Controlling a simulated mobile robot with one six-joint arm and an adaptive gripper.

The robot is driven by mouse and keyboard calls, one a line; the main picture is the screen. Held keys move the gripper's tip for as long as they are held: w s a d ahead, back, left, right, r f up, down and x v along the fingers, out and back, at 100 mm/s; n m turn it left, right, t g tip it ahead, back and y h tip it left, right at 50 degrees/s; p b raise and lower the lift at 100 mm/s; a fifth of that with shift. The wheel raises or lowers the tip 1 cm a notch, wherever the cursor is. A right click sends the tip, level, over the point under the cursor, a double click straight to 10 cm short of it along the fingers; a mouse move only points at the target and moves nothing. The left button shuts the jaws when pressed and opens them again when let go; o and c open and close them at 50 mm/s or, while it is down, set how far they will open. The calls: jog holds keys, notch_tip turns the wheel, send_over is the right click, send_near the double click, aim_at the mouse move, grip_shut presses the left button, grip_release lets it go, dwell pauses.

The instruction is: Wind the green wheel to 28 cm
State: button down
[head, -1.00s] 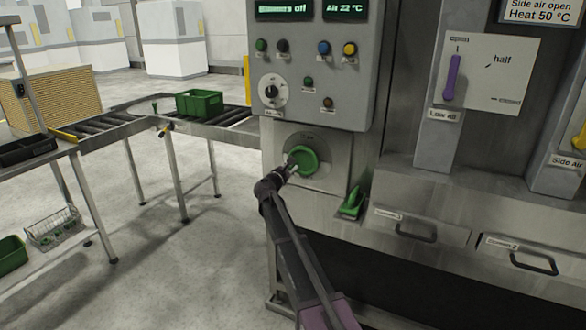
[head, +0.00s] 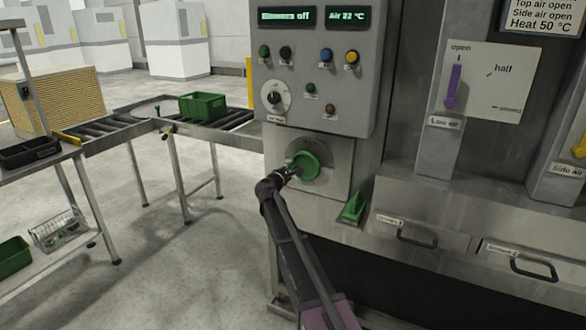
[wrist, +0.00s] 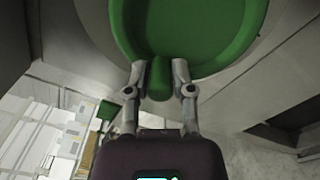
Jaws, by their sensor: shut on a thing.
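The green wheel (head: 309,166) is mounted on a pale plate on the washer's front, below the control panel. In the wrist view its green dish (wrist: 190,30) fills the top, with a short green grip (wrist: 158,80) at its lower edge. My gripper (wrist: 158,72) is shut on that grip, one finger on each side. In the head view my gripper (head: 294,167) is at the wheel's left side. The scale marks around the wheel are too small to read, so I cannot tell its setting.
The control panel (head: 315,75) above has a dial, several buttons and two displays. A green lever (head: 353,207) sits at the wheel's lower right. A purple lever (head: 454,85) is further right. A roller conveyor (head: 205,132) with a green crate (head: 201,105) stands left.

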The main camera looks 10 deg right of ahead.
jog(key=shift+c, duration=2.4)
grip_release()
jog(key=shift+s, duration=0.1)
jog(key=v, duration=1.2)
jog(key=shift+d, duration=0.1)
